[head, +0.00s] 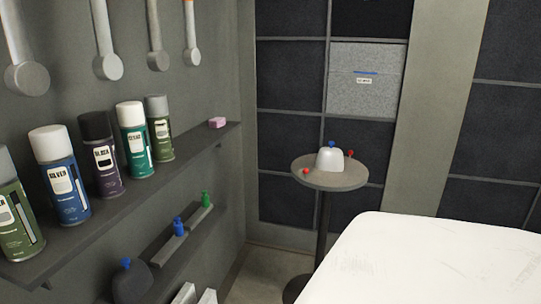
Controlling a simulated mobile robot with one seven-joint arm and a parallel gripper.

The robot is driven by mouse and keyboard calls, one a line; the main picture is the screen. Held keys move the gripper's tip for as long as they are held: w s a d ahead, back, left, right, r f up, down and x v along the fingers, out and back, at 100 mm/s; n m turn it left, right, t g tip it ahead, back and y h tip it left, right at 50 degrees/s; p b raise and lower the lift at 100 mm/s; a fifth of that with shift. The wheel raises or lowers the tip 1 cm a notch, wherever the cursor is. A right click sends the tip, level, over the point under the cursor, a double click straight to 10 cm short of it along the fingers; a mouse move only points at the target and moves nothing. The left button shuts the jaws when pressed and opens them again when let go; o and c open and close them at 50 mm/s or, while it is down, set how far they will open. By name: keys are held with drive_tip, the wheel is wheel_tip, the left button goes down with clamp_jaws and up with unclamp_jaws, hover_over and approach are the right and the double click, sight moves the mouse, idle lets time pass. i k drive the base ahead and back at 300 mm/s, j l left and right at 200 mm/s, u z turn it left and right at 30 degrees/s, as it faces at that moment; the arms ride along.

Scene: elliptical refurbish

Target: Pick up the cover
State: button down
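A white dome-shaped piece with a blue knob (328,160) sits upright on a small round table (344,183) near the back wall; it looks like a cover. Whatever is under it is hidden. Small red pieces lie near the table's left edge (306,171) and stand just right of the dome (350,154). A grey speckled wall panel (362,97) with a blue strip and a white label is set in the dark back wall; I cannot tell if it is a cover too. My gripper is not in view.
A white-topped table (430,262) fills the lower right. A wall shelf (75,241) on the left holds several spray cans (63,178) and a pink block (217,122). A lower shelf (190,243) carries blue- and green-topped items. Rounded-end tools hang above. Some floor (262,268) is free between.

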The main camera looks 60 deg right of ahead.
sight(329, 159)
drive_tip(key=z, duration=2.1)
drive_tip(key=i+j+z, duration=0.1)
drive_tip(key=i+j, duration=0.15)
drive_tip(key=i, duration=0.25)
drive_tip(key=i+j+z, duration=0.15)
drive_tip(key=i+j, duration=0.15)
drive_tip(key=i, duration=0.25)
drive_tip(key=i+j+z, duration=0.1)
drive_tip(key=i+j, duration=0.25)
drive_tip(key=i, duration=0.65)
